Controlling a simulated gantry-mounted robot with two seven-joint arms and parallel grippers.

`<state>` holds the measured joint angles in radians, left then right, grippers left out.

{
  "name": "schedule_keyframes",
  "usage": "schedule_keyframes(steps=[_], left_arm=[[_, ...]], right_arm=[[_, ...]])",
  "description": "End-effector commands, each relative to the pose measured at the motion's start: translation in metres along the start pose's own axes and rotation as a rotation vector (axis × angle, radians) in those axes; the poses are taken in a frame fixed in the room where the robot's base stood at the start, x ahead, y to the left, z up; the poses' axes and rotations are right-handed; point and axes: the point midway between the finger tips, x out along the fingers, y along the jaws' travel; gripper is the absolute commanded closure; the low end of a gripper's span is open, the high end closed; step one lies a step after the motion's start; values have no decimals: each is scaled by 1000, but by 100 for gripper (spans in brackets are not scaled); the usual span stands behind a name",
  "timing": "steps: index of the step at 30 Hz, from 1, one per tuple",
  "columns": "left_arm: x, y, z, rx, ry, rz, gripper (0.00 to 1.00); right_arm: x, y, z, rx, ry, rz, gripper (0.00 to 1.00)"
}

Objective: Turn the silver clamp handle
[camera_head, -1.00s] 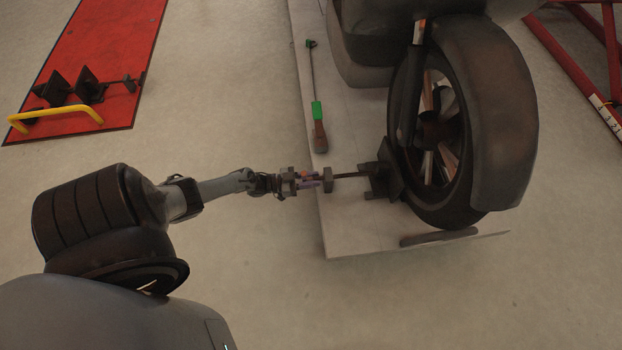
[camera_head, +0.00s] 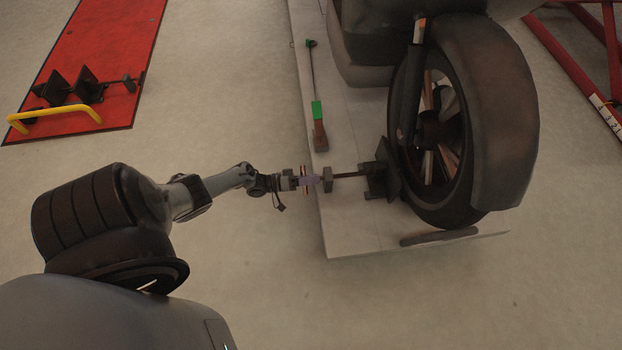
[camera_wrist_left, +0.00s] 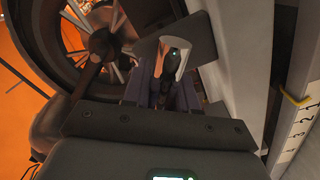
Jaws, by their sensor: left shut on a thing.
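The clamp handle (camera_head: 328,180) sits at the left end of a dark screw rod (camera_head: 350,174). The rod runs to the black wheel clamp (camera_head: 383,172) against the motorcycle wheel. My left gripper (camera_head: 315,181) reaches it from the left and is shut on the handle. In the left wrist view the handle (camera_wrist_left: 173,58) shows as a pale silver, curved piece with a dark centre, between the gripper fingers (camera_wrist_left: 172,92). The fingers partly hide it. My right gripper is in neither view.
The motorcycle wheel (camera_head: 436,130) stands on a grey lift platform (camera_head: 345,230). A green and brown tool (camera_head: 318,120) lies on the platform. A red lift (camera_head: 110,50) with a yellow bar (camera_head: 60,112) is at upper left. The floor in front is clear.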

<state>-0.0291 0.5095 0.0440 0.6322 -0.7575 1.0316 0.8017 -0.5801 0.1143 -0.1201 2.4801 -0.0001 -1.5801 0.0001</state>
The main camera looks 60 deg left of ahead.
Motion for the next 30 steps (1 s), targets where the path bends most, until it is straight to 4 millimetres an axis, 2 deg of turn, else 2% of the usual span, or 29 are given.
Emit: schedule_keyframes(steps=[18,30], left_arm=[[0,0,1,-571,-1,-2,100],[0,0,1,-800,-1,-3,100]], right_arm=[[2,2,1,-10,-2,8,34],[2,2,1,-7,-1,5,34]])
